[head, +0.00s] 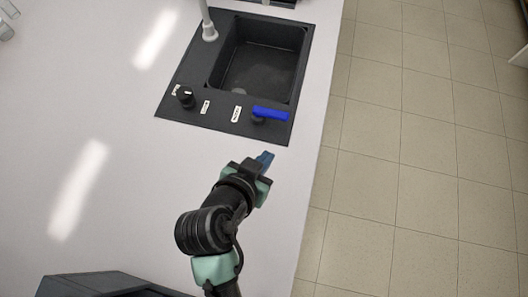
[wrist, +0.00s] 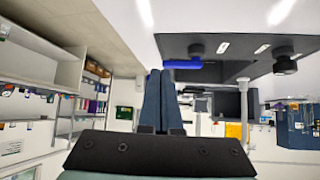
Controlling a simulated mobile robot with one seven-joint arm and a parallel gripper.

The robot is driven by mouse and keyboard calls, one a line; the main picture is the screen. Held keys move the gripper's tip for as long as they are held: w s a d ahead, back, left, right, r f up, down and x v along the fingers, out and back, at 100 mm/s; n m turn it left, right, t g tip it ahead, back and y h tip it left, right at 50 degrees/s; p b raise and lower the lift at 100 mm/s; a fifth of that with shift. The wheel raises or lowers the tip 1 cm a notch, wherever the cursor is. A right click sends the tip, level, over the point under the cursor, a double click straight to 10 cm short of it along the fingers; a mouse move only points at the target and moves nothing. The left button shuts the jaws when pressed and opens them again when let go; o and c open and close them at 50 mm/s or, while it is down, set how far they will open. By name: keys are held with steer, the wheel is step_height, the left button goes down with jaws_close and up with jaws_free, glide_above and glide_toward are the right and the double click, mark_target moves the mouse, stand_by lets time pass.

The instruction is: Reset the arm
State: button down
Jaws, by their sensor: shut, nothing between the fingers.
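My gripper (head: 265,160) is over the white counter, just in front of the black sink panel. Its blue fingers are shut with nothing between them; they also show in the wrist view (wrist: 161,80), pressed together and pointing away. My arm reaches up from the bottom of the head view with a bend at the elbow. The blue lever (head: 270,113) on the panel is just beyond the fingertips and looks apart from them. It also shows in the wrist view (wrist: 183,64), beside the fingertips.
The black panel holds a sink basin (head: 258,65), a black knob (head: 185,97) and small white labels. A grey faucet (head: 209,30) stands left of the basin.

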steer(key=w+a+r+n+t+y, duration=0.1)
steer(key=w+r+t, duration=0.45)
steer(key=r, duration=0.85)
steer(key=w+a+r+n+t+y, duration=0.1)
steer(key=w+r+t, duration=0.2)
steer(key=w+r, duration=0.8)
steer(key=s+r+n+t+y, duration=0.1)
steer(key=s+r+t, duration=0.2)
steer(key=r, duration=0.8)
steer(key=s+r+n+t+y, duration=0.1)
steer(key=s+r+t, duration=0.3)
steer(key=r, duration=0.7)
steer(key=s+r+n+t, duration=0.2)
steer(key=s+r, duration=0.3)
steer(key=r, duration=0.6)
steer(key=shift+s+d+t+y, duration=0.2)
steer(key=shift+s+t+y, duration=0.2)
steer(key=shift+t, duration=0.35)
steer(key=c, duration=1.5)
jaws_free()
steer(key=shift+c, duration=0.2)
